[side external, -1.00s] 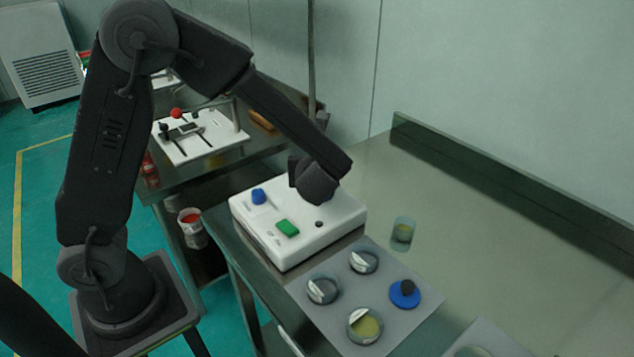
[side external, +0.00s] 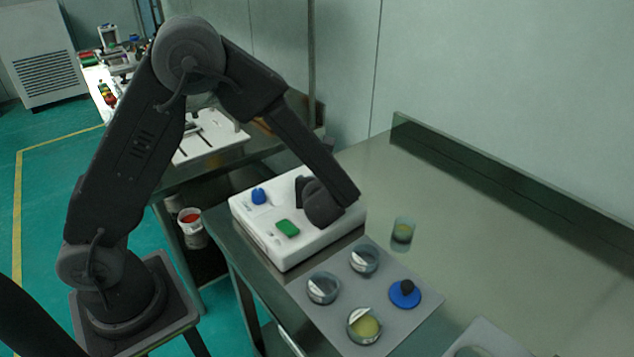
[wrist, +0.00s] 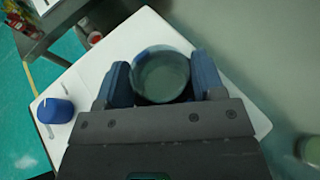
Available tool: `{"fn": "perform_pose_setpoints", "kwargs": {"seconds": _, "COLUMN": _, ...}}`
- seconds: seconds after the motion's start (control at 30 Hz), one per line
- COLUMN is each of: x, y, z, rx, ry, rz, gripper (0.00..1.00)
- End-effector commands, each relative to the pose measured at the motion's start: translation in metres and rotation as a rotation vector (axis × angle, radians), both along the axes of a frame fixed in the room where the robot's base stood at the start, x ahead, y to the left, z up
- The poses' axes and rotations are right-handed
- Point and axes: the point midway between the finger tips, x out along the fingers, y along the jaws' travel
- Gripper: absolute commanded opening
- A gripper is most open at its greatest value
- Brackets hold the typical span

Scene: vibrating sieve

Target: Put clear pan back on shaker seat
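The clear pan (wrist: 161,76) is a round, see-through dish between the blue fingers of my gripper (wrist: 163,80) in the wrist view. The fingers touch it on both sides, and my gripper is shut on it. The white shaker (wrist: 72,83) lies beneath the pan. In the side view my gripper (side external: 322,202) is low over the right part of the shaker (side external: 285,253). The pan and the shaker seat are hidden there behind my gripper. I cannot tell whether the pan touches the seat.
The shaker has a blue knob (side external: 259,196) and a green button (side external: 287,228). A grey mat (side external: 388,268) in front holds three round dishes and a blue disc (side external: 405,293) with a black knob. A clear cup (side external: 403,230) stands right of the shaker. The bench behind is clear.

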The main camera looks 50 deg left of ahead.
Motion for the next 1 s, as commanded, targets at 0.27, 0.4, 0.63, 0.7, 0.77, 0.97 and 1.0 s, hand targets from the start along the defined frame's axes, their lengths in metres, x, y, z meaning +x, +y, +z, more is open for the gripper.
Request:
{"fn": "perform_pose_setpoints", "kwargs": {"seconds": 0.27, "x": -0.001, "y": 0.001, "z": -0.001, "rx": 0.001, "ry": 0.004, "rz": 0.004, "gripper": 0.83}}
{"fn": "perform_pose_setpoints", "kwargs": {"seconds": 0.4, "x": -0.002, "y": 0.001, "z": -0.001, "rx": 0.0, "ry": 0.005, "rz": 0.004, "gripper": 0.83}}
{"fn": "perform_pose_setpoints", "kwargs": {"seconds": 0.63, "x": -0.01, "y": -0.013, "z": 0.01, "rx": 0.001, "ry": 0.003, "rz": -0.001, "gripper": 0.83}}
{"fn": "perform_pose_setpoints", "kwargs": {"seconds": 0.7, "x": -0.017, "y": -0.024, "z": 0.016, "rx": -0.001, "ry": 0.002, "rz": -0.003, "gripper": 0.83}}
{"fn": "perform_pose_setpoints", "kwargs": {"seconds": 0.77, "x": -0.024, "y": -0.035, "z": 0.021, "rx": -0.001, "ry": 0.0, "rz": -0.003, "gripper": 0.83}}
{"fn": "perform_pose_setpoints", "kwargs": {"seconds": 0.97, "x": -0.046, "y": -0.066, "z": 0.037, "rx": -0.001, "ry": 0.001, "rz": -0.002, "gripper": 0.83}}
{"fn": "perform_pose_setpoints", "kwargs": {"seconds": 1.0, "x": -0.05, "y": -0.071, "z": 0.04, "rx": 0.0, "ry": 0.001, "rz": -0.004, "gripper": 0.83}}
